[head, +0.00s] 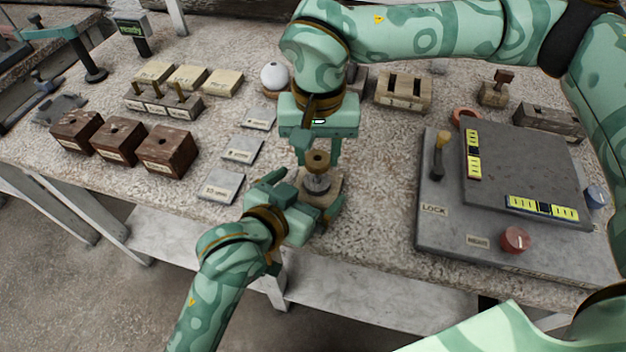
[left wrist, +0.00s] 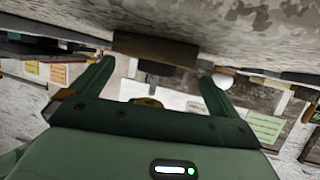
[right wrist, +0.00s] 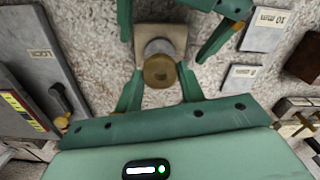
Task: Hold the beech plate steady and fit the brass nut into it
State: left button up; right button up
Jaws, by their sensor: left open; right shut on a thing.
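The beech plate (head: 332,186) is a small pale square near the table's front edge, with a grey cylinder standing on it. It also shows in the right wrist view (right wrist: 178,32) and edge-on in the left wrist view (left wrist: 155,49). My right gripper (head: 318,153) points down and is shut on the nut. My left gripper (head: 302,194) is open, its fingers on either side of the plate. Whether nut and cylinder touch is unclear.
Grey labelled tiles (head: 241,150) lie left of the plate, with dark wooden blocks (head: 168,150) beyond. A grey panel with a lever and knobs (head: 440,215) stands to the right. A white ball (head: 274,75) is behind. The table's front edge is close.

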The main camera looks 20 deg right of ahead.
pick_arm(q)
jog(key=shift+x, duration=1.95)
jog(key=shift+s, duration=0.1)
jog(key=c, duration=0.9)
jog(key=o, duration=0.9)
jog(key=c, duration=0.8)
jog(key=shift+a+f, duration=0.1)
jog(key=shift+c, duration=0.2)
pick_arm(e)
jog(key=shift+a, duration=0.1)
